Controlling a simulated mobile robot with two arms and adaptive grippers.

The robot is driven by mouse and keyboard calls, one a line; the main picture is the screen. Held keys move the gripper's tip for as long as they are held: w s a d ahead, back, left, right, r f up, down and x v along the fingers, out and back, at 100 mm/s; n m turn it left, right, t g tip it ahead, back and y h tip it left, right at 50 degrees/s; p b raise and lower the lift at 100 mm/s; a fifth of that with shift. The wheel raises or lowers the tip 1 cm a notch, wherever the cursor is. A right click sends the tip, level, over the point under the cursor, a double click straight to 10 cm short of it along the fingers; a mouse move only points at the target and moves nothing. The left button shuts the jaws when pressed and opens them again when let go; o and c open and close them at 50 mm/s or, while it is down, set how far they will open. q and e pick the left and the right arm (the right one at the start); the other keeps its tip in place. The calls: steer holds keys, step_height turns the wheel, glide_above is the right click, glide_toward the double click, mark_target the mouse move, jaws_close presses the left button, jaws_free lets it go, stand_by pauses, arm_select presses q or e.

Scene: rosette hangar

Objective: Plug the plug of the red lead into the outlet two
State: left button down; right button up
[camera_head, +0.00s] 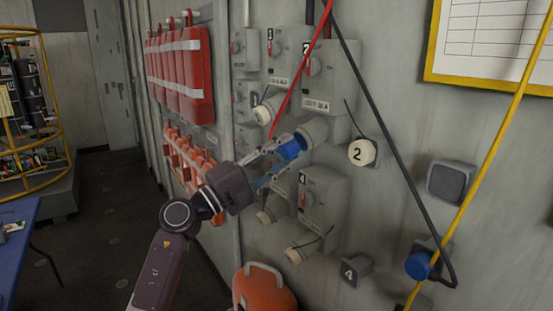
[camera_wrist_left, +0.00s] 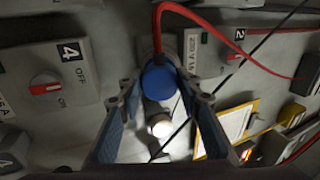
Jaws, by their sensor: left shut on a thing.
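My left gripper (camera_head: 276,157) is shut on the blue plug (camera_head: 291,148) of the red lead (camera_head: 297,75), in front of the wall. The plug points at the round grey mouth of outlet two (camera_head: 316,129), under the grey box marked 2 (camera_head: 328,78). Plug and mouth overlap in the head view; I cannot tell whether the plug is seated. The cap marked 2 (camera_head: 362,153) hangs open at the right. In the left wrist view the blue plug (camera_wrist_left: 160,82) sits between the fingers, with the red lead (camera_wrist_left: 200,20) curving away. My right gripper is not in view.
A switch box marked 4 (camera_head: 322,207) stands just below. A black lead (camera_head: 385,130) and a yellow lead (camera_head: 495,148) cross the right side, near another blue plug (camera_head: 418,265). A blue table (camera_head: 17,245) stands far left.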

arm_select(q)
steer(key=shift+w+d+r, duration=0.1)
steer(key=shift+d, duration=0.15)
steer(key=shift+p, duration=0.9)
stand_by(0.9)
steer(key=shift+w+d+r, duration=0.2)
steer(key=shift+w+d, duration=0.1)
steer(key=shift+d, duration=0.1)
steer(key=c, duration=1.3)
jaws_free()
steer(key=shift+f, duration=0.1)
